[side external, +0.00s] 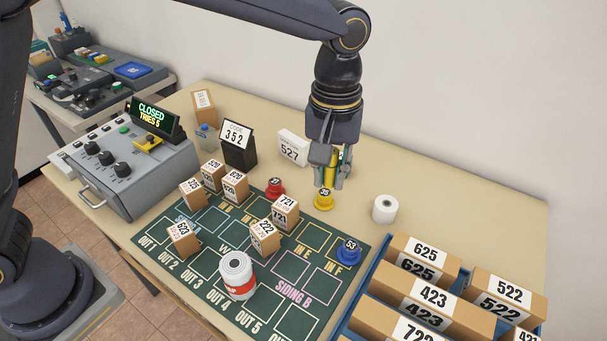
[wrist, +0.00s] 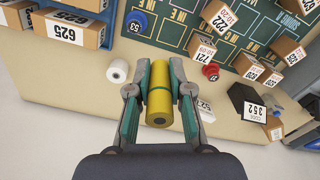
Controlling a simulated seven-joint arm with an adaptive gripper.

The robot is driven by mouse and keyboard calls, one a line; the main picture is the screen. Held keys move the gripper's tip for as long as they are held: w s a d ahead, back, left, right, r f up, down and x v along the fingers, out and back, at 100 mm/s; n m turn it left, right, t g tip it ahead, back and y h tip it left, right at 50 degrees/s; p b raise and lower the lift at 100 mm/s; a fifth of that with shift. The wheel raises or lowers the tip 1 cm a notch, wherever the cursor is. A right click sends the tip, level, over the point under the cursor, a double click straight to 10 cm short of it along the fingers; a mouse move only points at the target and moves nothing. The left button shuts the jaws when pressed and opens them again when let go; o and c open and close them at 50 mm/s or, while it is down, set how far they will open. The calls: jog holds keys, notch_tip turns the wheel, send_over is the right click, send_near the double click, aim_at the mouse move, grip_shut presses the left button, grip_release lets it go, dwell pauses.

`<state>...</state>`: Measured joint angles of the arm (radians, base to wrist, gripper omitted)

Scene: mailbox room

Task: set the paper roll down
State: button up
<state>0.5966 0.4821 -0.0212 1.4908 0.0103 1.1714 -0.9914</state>
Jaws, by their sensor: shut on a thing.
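A plain white paper roll (side external: 385,209) stands upright on the bare tabletop, right of my gripper; it also shows in the wrist view (wrist: 117,70). My gripper (side external: 328,180) points down beside the mat's far edge, apart from both rolls. Its fingers (wrist: 159,95) are shut on a yellow cylinder (wrist: 160,98).
The green mat (side external: 205,264) bears several numbered boxes, with a red piece (side external: 274,188) and a blue piece (side external: 348,253) near its edge. A 527 card (side external: 293,147) and a 352 sign (side external: 239,144) stand behind. A blue tray (side external: 367,293) of boxes is at right. The back-right tabletop is clear.

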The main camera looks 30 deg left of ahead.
jog(key=w+a+n, duration=0.3)
jog(key=w+a, duration=0.1)
jog(key=w, duration=0.5)
jog(key=n, duration=0.8)
send_over(260, 144)
notch_tip(260, 144, down, 17)
jog(key=shift+f, duration=2.15)
